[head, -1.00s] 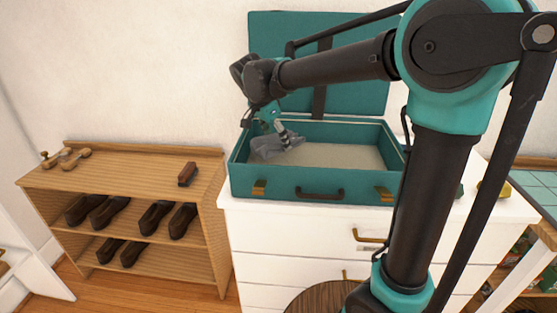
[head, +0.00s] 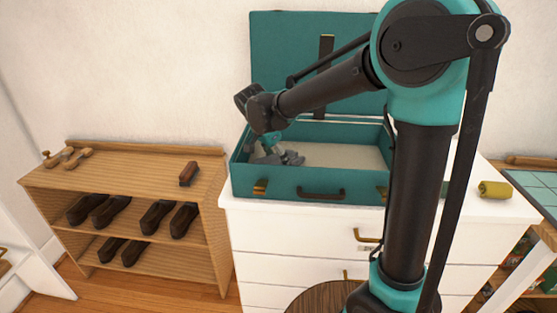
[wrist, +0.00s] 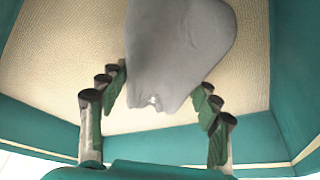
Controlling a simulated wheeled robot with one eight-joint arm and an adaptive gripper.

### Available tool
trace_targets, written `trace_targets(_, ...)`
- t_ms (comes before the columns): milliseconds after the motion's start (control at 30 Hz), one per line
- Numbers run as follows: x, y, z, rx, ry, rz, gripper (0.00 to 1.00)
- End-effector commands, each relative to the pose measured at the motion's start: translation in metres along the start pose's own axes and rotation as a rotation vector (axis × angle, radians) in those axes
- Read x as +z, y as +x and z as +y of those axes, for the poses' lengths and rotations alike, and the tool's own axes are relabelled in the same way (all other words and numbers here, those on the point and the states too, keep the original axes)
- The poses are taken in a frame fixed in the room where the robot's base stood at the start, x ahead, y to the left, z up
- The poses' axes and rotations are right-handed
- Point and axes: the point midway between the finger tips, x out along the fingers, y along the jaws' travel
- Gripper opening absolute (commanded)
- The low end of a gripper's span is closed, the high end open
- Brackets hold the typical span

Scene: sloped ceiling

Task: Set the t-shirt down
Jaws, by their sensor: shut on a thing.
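The t-shirt is a grey bundle of cloth (head: 291,158) inside the left part of an open teal suitcase (head: 295,184). In the wrist view the t-shirt (wrist: 180,40) lies between the two fingers, over the suitcase's beige lining. My gripper (head: 270,146) reaches down into the suitcase from above and is shut on the t-shirt; its fingers also show in the wrist view (wrist: 162,84). The t-shirt is low, close to the suitcase floor; I cannot tell whether it touches. My wrist hides part of it in the head view.
The suitcase lid (head: 285,45) stands open against the wall behind. The suitcase sits on a white chest of drawers (head: 290,235). A wooden shoe rack (head: 125,178) stands left, and a yellow-green roll (head: 495,189) lies right. The suitcase's right half is bare.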

Motion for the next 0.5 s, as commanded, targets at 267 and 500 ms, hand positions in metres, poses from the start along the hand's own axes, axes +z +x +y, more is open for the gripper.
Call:
trace_targets(267, 0.0001, 0.0004, -0.0001, 0.000, 0.000, 0.000, 0.84)
trace_targets(500, -0.0002, -0.0005, 0.0000, 0.000, 0.000, 0.000, 0.84)
